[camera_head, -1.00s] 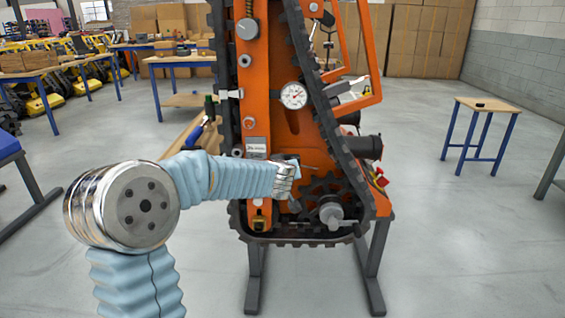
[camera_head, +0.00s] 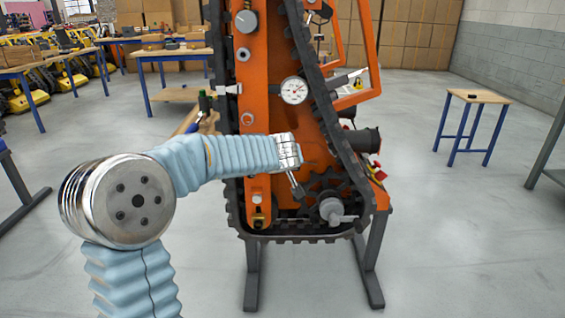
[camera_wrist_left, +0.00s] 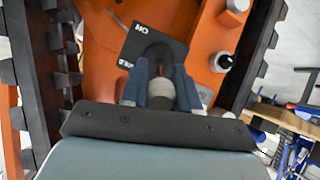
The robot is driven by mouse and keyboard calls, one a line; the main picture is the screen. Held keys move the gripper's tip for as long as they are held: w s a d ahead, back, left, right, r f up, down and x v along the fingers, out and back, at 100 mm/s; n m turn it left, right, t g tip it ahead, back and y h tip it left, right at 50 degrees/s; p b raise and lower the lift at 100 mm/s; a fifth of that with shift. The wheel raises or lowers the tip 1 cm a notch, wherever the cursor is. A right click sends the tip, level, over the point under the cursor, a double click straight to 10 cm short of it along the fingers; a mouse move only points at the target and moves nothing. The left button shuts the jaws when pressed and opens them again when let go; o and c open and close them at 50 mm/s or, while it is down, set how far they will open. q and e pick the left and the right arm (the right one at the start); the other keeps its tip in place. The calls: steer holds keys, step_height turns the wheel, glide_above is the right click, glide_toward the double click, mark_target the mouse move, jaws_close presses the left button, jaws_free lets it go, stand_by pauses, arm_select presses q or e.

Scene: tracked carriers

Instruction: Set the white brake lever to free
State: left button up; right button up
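My left gripper (camera_head: 291,166) is in front of the orange machine, above the toothed wheel. In the left wrist view its two blue fingers (camera_wrist_left: 161,90) stand on both sides of a pale round handle (camera_wrist_left: 160,97), which fills the gap between them. I take this handle for the white brake lever; most of it is hidden by the gripper. In the head view a grey rod (camera_head: 297,187) runs down from the gripper. A black plate (camera_wrist_left: 146,45) with partly readable white lettering, including "ON", lies beyond the fingers. My right gripper is in neither view.
The orange machine (camera_head: 258,110) stands on dark legs, framed by a black track (camera_head: 325,120). A dial gauge (camera_head: 293,90) is above the gripper, and a grey knob (camera_head: 331,209) is below right. A small table (camera_head: 478,97) stands at right on open floor.

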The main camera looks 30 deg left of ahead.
arm_select(q)
steer(key=o, duration=0.4)
steer(key=shift+f, duration=0.1)
steer(key=shift+c, duration=0.2)
steer(key=v, duration=1.3)
steer(key=shift+s, duration=0.35)
steer(key=shift+d, duration=0.1)
